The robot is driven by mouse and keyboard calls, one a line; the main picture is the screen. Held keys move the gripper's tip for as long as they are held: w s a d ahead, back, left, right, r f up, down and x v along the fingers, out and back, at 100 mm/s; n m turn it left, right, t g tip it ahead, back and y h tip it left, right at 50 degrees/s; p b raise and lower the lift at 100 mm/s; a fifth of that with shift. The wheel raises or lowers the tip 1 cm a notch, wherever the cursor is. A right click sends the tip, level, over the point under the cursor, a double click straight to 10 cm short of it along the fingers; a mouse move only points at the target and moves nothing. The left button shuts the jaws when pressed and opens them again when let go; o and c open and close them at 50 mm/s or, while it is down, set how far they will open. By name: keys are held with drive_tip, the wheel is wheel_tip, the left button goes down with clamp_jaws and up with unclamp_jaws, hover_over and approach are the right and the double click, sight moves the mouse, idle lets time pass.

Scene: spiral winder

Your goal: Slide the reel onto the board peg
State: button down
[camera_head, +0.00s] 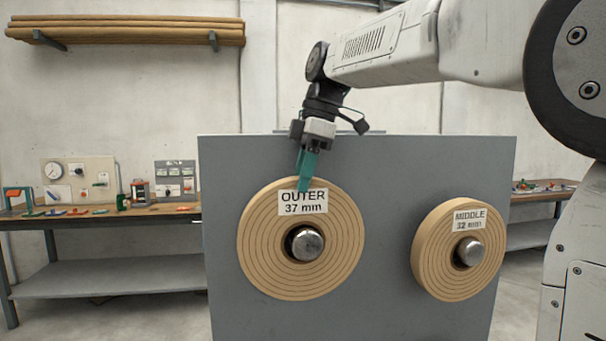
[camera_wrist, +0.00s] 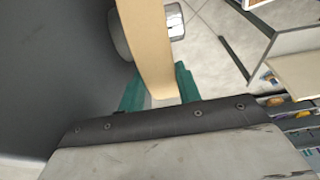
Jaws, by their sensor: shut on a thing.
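The pale wooden reel labelled OUTER 37 mm (camera_head: 262,245) is around the metal board peg (camera_head: 305,244), whose rounded end pokes out through the hole. The peg's end also shows in the wrist view (camera_wrist: 174,20), right of the reel's rim (camera_wrist: 146,45). In that view a grey stretch shows between the reel and the board face, so the reel seems to stand off the board. My gripper (camera_head: 304,186) reaches down from above, its green fingers shut on the reel's top rim beside the label. The grey board (camera_head: 385,180) stands upright behind.
A second reel labelled MIDDLE 32 mm (camera_head: 432,250) sits around another peg (camera_head: 469,251) to the right. A workbench (camera_head: 110,215) with tools stands at the left, beyond the board. Rolls on a wall shelf (camera_head: 130,32) hang high at the left.

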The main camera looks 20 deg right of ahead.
idle(0.3)
drive_tip(key=c, duration=0.9)
unclamp_jaws()
drive_tip(key=shift+f, duration=0.1)
